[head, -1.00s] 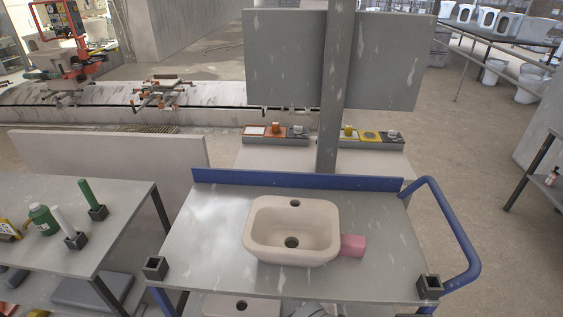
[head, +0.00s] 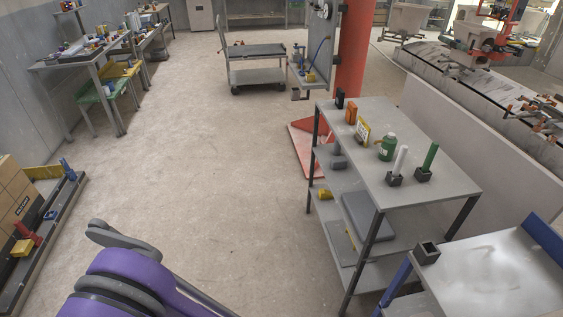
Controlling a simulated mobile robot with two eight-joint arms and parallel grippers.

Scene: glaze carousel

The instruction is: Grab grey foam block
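A larger flat grey slab (head: 368,216) lies on a lower shelf of the same unit, partly hidden by the shelf edges. A purple and grey part of my arm enters at the bottom left, well apart from both. Neither gripper's fingertips show.
The shelf unit's top (head: 405,190) holds a green bottle (head: 387,148) and two upright sticks in dark holders. A blue-edged cart (head: 500,275) stands close on its right. A red plate (head: 306,146) lies behind the unit. The floor (head: 215,170) to the left is open.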

